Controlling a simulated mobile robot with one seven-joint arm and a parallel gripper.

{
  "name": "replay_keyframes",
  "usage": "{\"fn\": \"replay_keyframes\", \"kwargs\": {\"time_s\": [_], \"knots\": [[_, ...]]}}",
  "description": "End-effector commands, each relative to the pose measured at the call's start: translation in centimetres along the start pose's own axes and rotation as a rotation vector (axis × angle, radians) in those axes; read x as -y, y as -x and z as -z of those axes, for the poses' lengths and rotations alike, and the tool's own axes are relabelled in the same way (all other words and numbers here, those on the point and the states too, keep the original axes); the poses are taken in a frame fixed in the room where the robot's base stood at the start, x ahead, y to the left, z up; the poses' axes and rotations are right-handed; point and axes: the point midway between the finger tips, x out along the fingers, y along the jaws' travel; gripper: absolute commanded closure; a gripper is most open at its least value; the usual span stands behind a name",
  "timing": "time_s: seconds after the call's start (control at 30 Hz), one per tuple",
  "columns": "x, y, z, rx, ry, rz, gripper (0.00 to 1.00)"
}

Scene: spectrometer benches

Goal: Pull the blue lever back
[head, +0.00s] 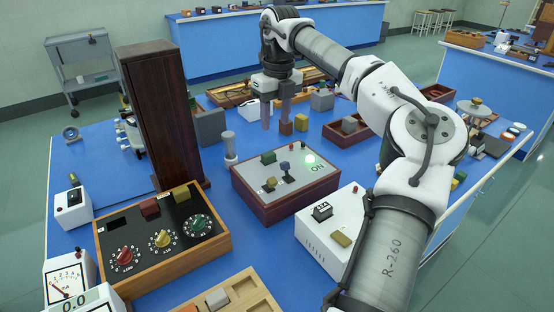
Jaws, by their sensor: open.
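The blue lever (285,168) stands up from the grey sloped top of a control box (299,188) with dark red sides, at the middle of the blue bench. A green lamp glows on this top beside the word ON. My gripper (275,128) points down behind the box, above the bench, with its two fingers apart. It is clear of the lever. Nothing shows clearly between the fingers, though a brown block (301,122) stands close to the right finger. A green block (268,157) and a yellow block (271,183) sit on the box top near the lever.
A tall dark wooden cabinet (160,115) stands left of the box. A dial panel (160,237) lies front left, and a white box (331,226) with a black switch stands front right. My arm spans the right side.

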Motion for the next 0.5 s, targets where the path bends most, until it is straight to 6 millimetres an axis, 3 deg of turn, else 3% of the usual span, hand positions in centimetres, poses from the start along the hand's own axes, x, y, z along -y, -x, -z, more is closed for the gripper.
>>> {"fn": "replay_keyframes", "kwargs": {"time_s": [0.1,0.23,0.5], "knots": [[2.0,0.6,1.4,-0.026,-0.046,0.04,0.58],[2.3,-0.3,1.6,-0.031,-0.05,0.043,0.58],[2.3,-5.5,1.7,-0.03,-0.047,0.038,0.58]]}}
